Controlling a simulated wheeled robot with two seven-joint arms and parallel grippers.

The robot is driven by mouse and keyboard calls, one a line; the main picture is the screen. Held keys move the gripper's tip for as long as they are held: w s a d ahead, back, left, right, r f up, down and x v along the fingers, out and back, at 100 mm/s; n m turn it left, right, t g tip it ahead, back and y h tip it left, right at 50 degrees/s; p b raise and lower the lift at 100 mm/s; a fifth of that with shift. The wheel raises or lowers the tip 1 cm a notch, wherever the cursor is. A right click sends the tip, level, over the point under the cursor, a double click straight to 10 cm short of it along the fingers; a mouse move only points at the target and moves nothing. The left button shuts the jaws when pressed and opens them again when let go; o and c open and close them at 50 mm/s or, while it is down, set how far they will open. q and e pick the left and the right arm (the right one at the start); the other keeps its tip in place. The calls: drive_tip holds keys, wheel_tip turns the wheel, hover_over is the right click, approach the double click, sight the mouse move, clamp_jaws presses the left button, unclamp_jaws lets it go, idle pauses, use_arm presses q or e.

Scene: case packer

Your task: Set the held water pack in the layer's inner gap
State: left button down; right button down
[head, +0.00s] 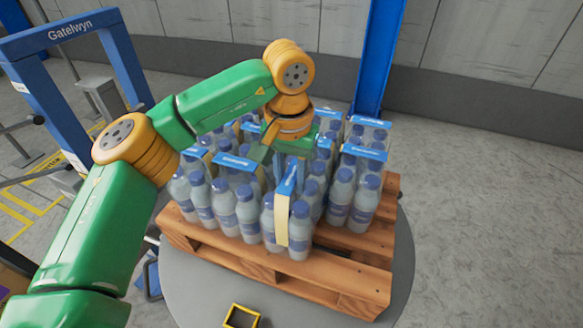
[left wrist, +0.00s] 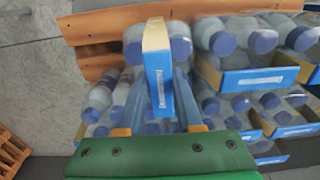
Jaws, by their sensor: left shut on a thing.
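The held water pack (head: 301,225) has clear blue-capped bottles and an upright blue band with a cream edge. My left gripper (head: 289,160) is above it, shut on the band. In the left wrist view the band (left wrist: 159,80) stands between the two fingers (left wrist: 155,112), with bottles on both sides. The pack is low at the near side of the layer, between a pack (head: 225,205) on the left and a pack (head: 353,198) on the right. The gap around it is mostly hidden. I cannot tell whether its bottles touch the pallet (head: 345,280). My right gripper is not in view.
Several more packs stand behind, close together. The wooden pallet rests on a round grey platform (head: 190,290). A blue post (head: 378,60) rises behind it, and a blue frame (head: 70,35) stands at the left. The floor at the right (head: 490,210) is clear.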

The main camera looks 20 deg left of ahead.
use_arm(q)
drive_tip(key=c, duration=0.6)
unclamp_jaws()
drive_tip(key=shift+o, duration=0.2)
drive_tip(key=shift+r, duration=0.1)
wheel_tip(320, 180, up, 5)
drive_tip(key=shift+s, duration=0.1)
wheel_tip(320, 180, up, 7)
drive_tip(key=p, duration=0.2)
drive_tip(key=shift+s, duration=0.35)
drive_tip(key=shift+w, duration=0.1)
